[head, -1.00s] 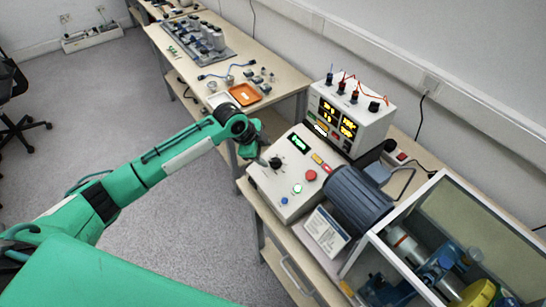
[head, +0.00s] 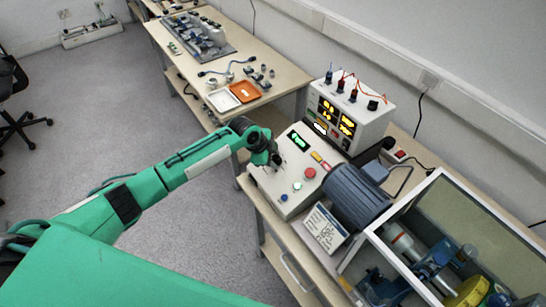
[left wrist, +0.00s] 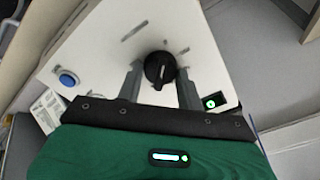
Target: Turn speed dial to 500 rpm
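The black speed dial (left wrist: 160,68) is on the sloped white face of the control box (head: 280,182). In the left wrist view its pale pointer line points toward my gripper's palm. My left gripper (left wrist: 159,72) is open, with one grey finger on each side of the dial and only narrow gaps. In the head view my left gripper (head: 273,162) covers the dial. The green display (head: 299,140) is lit beside the dial, too small to read; part of it shows in the left wrist view (left wrist: 213,101). My right gripper is not in view.
A meter box (head: 370,123) stands behind, a grey motor (head: 357,196) to the right. A second bench holds trays and small parts.

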